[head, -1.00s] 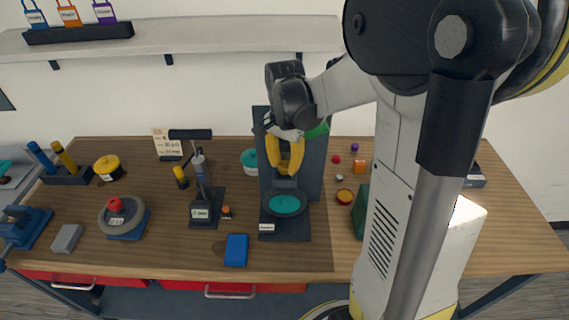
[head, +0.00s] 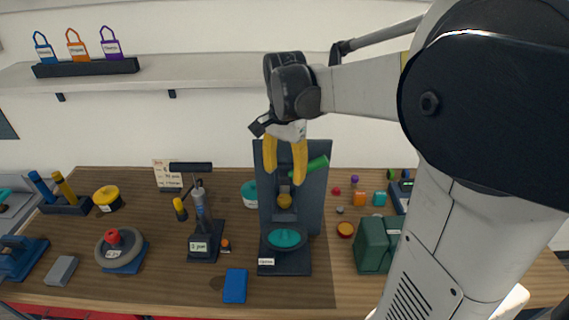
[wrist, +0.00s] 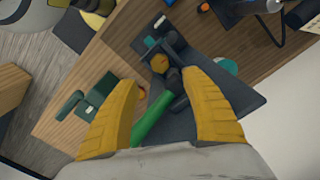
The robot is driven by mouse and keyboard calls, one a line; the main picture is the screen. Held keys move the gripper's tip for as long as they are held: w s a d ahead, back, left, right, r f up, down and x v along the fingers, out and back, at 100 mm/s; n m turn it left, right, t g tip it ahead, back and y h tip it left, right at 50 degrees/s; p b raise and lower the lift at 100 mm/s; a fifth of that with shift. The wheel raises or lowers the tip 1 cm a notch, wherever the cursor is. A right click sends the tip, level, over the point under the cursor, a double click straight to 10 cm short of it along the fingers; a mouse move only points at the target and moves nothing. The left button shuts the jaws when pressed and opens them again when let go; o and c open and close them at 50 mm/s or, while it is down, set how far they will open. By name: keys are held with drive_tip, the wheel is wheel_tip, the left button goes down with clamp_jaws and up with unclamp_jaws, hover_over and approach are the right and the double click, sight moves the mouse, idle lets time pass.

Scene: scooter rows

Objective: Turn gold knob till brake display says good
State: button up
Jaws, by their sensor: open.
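The gold knob (head: 284,200) sits on a dark upright stand (head: 315,205), above a round teal pad (head: 285,239). It also shows in the wrist view (wrist: 160,63). A green handle (head: 311,167) juts from the stand beside it, also seen in the wrist view (wrist: 152,118). My gripper (head: 285,178) is open and empty, its yellow fingers pointing down just above the knob. In the wrist view the knob lies beyond and between the fingertips, apart from them. A small white label (head: 266,262) is on the stand's base; I cannot read it. I cannot make out a brake display.
A pump with a gauge label (head: 200,247) stands left of the stand, and a blue block (head: 235,286) lies in front. A green box (head: 372,248) and several small coloured parts are on the right. A shelf (head: 210,80) runs along the wall behind.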

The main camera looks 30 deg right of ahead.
wheel_tip(320, 180, up, 3)
drive_tip(key=shift+f, duration=0.1)
idle(0.5)
drive_tip(key=s+a+f+n+t+b, duration=0.3)
drive_tip(key=s+a+f+n+b, duration=0.2)
drive_tip(key=a+f+n+b, duration=0.1)
drive_tip(key=s+a+f+n+t+b, duration=0.4)
drive_tip(key=s+a+f+n+b, duration=0.2)
drive_tip(key=f, duration=0.4)
drive_tip(key=shift+a+f+n+b, duration=0.35)
drive_tip(key=shift+a+n+b, duration=0.45)
drive_tip(key=shift+b, duration=0.3)
drive_tip(key=shift+r, duration=0.1)
